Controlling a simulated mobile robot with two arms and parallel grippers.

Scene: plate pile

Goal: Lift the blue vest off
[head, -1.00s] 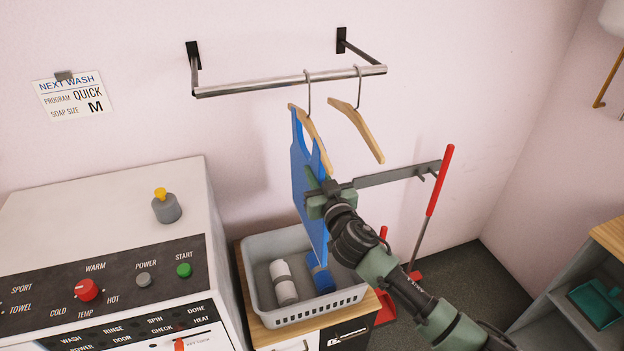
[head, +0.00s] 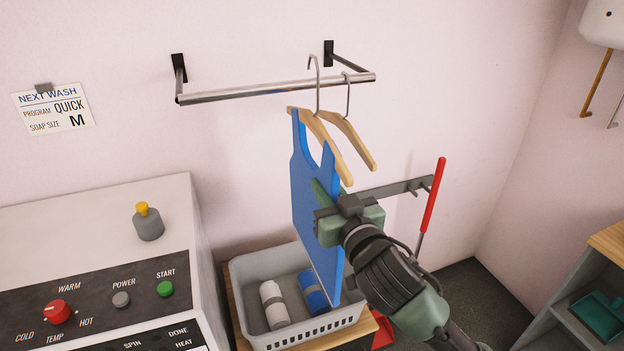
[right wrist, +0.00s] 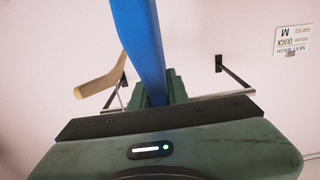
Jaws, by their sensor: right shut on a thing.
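The blue vest (head: 304,185) hangs on a wooden hanger (head: 330,148), upright, in the head view. This hanger's metal hook rises above the wall rail (head: 240,92) and looks clear of it. My right gripper (head: 328,208) is shut on the vest's right edge, below the hanger. In the right wrist view the vest (right wrist: 140,40) runs edge-on down between the green fingers (right wrist: 158,88). My left gripper is not in view.
An empty wooden hanger (head: 354,138) hangs on the rail close to the right. Below the vest is a grey basket (head: 340,318) with a white roll (head: 274,305) and a blue roll (head: 313,291). The washer (head: 90,225) stands left, and a red-handled tool (head: 432,195) hangs right.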

